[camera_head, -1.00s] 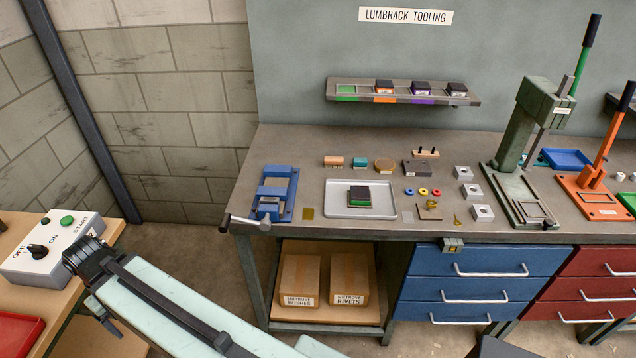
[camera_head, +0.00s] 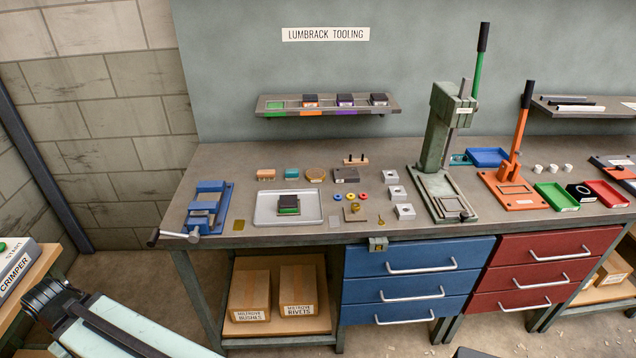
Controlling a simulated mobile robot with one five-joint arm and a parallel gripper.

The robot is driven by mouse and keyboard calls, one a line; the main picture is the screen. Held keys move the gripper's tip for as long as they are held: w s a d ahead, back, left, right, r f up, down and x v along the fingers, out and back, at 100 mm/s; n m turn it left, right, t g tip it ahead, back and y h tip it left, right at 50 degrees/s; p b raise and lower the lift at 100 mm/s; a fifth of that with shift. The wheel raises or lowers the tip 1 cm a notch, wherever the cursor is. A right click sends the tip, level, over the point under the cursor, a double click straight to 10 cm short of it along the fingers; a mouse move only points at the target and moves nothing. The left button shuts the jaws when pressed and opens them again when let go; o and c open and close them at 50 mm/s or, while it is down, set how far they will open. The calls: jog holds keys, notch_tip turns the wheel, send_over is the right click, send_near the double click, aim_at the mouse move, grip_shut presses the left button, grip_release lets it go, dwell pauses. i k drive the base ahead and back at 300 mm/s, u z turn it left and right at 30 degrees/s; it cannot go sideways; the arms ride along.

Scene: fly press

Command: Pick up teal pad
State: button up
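A small teal block (camera_head: 291,174), which looks like the teal pad, lies on the grey workbench (camera_head: 385,228). It is behind the silver tray (camera_head: 262,212), between a copper-coloured block (camera_head: 266,174) and a round amber piece (camera_head: 316,175). Another teal piece (camera_head: 459,159) with a dark spot shows farther right, behind the green press. Part of my pale arm shows at the lower left, well short of the bench top. I do not see gripper fingers in this view.
A blue vise (camera_head: 208,206) stands at the bench's left end. The silver tray holds a green and black block (camera_head: 288,204). A tall green press (camera_head: 442,130) and an orange press (camera_head: 515,175) stand to the right. A shelf (camera_head: 330,108) hangs above the bench.

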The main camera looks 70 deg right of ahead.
aim_at(290, 174)
jog(key=k, duration=0.5)
jog(key=z, duration=3.15)
jog(key=k, duration=1.35)
jog(key=u, duration=1)
jog(key=i, duration=1.05)
